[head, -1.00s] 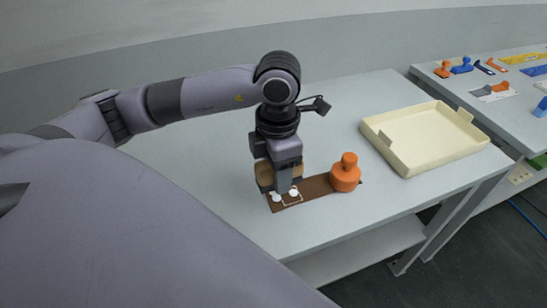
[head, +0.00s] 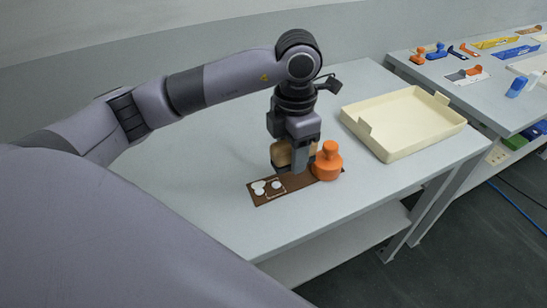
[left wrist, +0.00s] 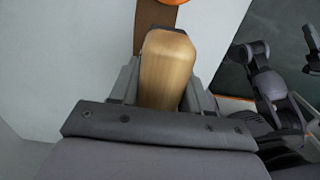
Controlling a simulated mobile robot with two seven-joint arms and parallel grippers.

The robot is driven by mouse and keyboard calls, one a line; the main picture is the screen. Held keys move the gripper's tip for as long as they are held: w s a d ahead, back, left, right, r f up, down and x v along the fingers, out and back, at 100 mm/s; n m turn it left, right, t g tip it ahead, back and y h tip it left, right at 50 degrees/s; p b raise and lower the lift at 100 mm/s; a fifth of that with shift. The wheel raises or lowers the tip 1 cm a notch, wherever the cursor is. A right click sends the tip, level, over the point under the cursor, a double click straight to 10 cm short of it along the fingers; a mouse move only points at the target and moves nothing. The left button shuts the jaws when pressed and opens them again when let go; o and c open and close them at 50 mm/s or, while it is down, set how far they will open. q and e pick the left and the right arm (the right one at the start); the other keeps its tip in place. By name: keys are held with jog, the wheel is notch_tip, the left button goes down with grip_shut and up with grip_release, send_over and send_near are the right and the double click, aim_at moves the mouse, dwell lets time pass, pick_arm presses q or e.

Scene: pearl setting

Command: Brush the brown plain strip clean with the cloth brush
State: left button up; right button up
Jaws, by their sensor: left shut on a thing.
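The brown plain strip (head: 262,198) lies flat on the grey table, with a pale outlined box and several white round spots (head: 259,188) toward its left end. An orange knobbed weight (head: 328,166) stands on its right end. My left gripper (head: 292,165) is shut on the cloth brush, whose tan wooden body (head: 281,155) shows beside the fingers. The brush is over the strip, just left of the weight; whether it touches the strip is hidden. In the left wrist view the wooden brush body (left wrist: 168,70) sits between the fingers.
A cream tray (head: 405,122), empty, stands to the right on the same table (head: 215,215). A second table at the far right holds orange, blue and yellow tools (head: 419,55). The table left of the strip is clear.

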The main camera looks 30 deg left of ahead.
aim_at(275, 191)
pick_arm(q)
notch_tip(275, 191, down, 4)
jog(key=b, duration=0.3)
jog(key=shift+f, duration=0.1)
jog(key=shift+f+b, duration=0.9)
jog(key=shift+b, duration=0.05)
jog(key=shift+f, duration=0.1)
pick_arm(e)
jog(key=f, duration=0.2)
jog(key=a+f, duration=0.1)
jog(key=shift+w, duration=0.35)
pick_arm(q)
jog(key=shift+f, duration=0.4)
jog(key=shift+s, duration=0.1)
jog(key=shift+s+a, duration=0.45)
jog(key=shift+s, duration=0.3)
jog(key=shift+s+a, duration=0.45)
jog(key=shift+s, duration=0.25)
pick_arm(e)
jog(key=shift+f, duration=0.1)
